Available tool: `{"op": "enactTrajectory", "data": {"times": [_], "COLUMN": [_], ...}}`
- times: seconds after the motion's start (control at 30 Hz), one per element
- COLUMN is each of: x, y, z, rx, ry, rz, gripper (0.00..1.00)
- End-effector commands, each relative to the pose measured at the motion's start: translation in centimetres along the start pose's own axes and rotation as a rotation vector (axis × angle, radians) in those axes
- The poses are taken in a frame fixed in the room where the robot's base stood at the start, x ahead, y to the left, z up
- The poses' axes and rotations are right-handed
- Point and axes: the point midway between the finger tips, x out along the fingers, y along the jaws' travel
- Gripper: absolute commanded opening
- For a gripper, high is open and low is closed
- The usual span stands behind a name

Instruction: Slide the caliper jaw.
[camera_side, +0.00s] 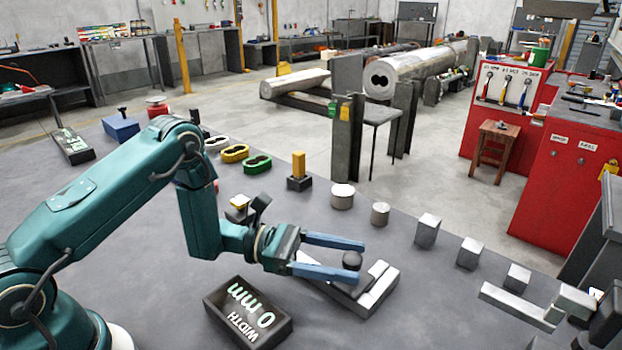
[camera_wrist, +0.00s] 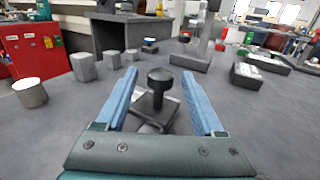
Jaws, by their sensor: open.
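The caliper (camera_side: 378,290) is a flat silver tool on the grey bench, with a dark round knob (camera_side: 352,260) standing on its sliding jaw. My gripper (camera_side: 358,257) has two blue fingers, open, with the knob between their tips. In the wrist view the knob (camera_wrist: 160,78) stands upright between the fingertips, with a visible gap on both sides. The fingers and palm hide part of the caliper (camera_wrist: 152,125). A black display box (camera_side: 262,325) reads "WIDTH 0 mm" in the side view, left of the caliper.
Several metal blocks and cylinders stand in a row behind the caliper, such as a silver block (camera_side: 428,231) and a round cylinder (camera_side: 342,197). A silver L-shaped piece (camera_side: 515,305) lies to the right.

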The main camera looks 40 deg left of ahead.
Motion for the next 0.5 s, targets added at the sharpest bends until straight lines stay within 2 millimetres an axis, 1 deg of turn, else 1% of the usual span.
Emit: {"op": "enactTrajectory", "data": {"times": [0.1,0.3,0.5], "x": [1.5,3.6,4.4], "y": [-0.2,-0.1,-0.1], "z": [0.0,0.1,0.1], "rx": [0.003,0.003,0.002], "ry": [-0.001,0.000,-0.001], "rz": [-0.006,-0.005,-0.002], "gripper": [0.69,0.69,0.69]}}
